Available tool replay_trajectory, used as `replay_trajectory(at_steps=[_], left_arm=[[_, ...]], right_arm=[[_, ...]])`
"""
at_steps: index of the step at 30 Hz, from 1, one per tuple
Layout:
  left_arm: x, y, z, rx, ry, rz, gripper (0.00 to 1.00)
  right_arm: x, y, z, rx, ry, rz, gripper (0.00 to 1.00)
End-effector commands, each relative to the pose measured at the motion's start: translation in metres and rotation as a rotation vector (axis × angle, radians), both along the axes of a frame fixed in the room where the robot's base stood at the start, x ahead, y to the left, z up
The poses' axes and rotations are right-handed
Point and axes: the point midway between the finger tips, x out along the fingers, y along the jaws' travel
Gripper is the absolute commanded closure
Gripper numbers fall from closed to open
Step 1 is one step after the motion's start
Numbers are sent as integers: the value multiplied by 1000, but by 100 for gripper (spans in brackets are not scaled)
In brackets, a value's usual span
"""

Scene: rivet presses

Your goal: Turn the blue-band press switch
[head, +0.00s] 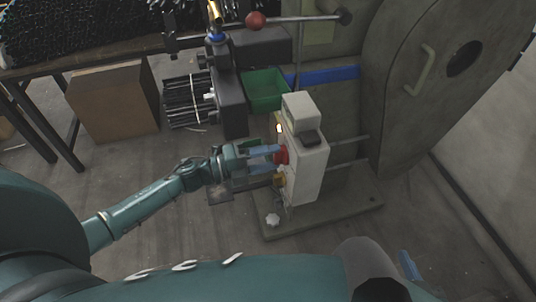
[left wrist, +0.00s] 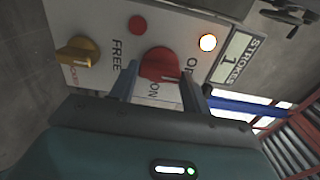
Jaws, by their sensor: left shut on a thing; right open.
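The press with the blue band (head: 322,76) has a pale control box (head: 306,172) in front; the band also shows in the left wrist view (left wrist: 240,106). On its panel (left wrist: 190,38) is a red switch knob (left wrist: 158,65), also in the head view (head: 282,154), between FREE and ON labels. My left gripper (head: 275,154) is shut on the red switch, one finger on each side of it in the left wrist view (left wrist: 160,85). My right gripper (head: 409,266) shows only in part at the bottom of the head view, a blue finger-like piece.
The panel also has a yellow knob (left wrist: 77,55), a red round button (left wrist: 138,25), a lit lamp (left wrist: 208,42) and a display reading 1 (left wrist: 234,55). A green bin (head: 266,92) and a red ball handle (head: 256,20) are behind.

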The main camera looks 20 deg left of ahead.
Motion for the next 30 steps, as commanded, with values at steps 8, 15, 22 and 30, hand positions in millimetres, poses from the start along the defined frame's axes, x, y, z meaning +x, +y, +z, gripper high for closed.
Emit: replay_trajectory(at_steps=[8, 15, 22, 30], left_arm=[[0, 0, 0, -20, 28, 1, 76], [0, 0, 0, -21, 29, 1, 76], [0, 0, 0, -20, 28, 1, 41], [0, 0, 0, -18, 27, 0, 31]], right_arm=[[1, 2, 0, 0, 7, 4, 58], [1, 1, -1, -2, 8, 6, 58], [1, 1, -1, -4, 6, 7, 58], [0, 0, -1, -6, 7, 6, 58]])
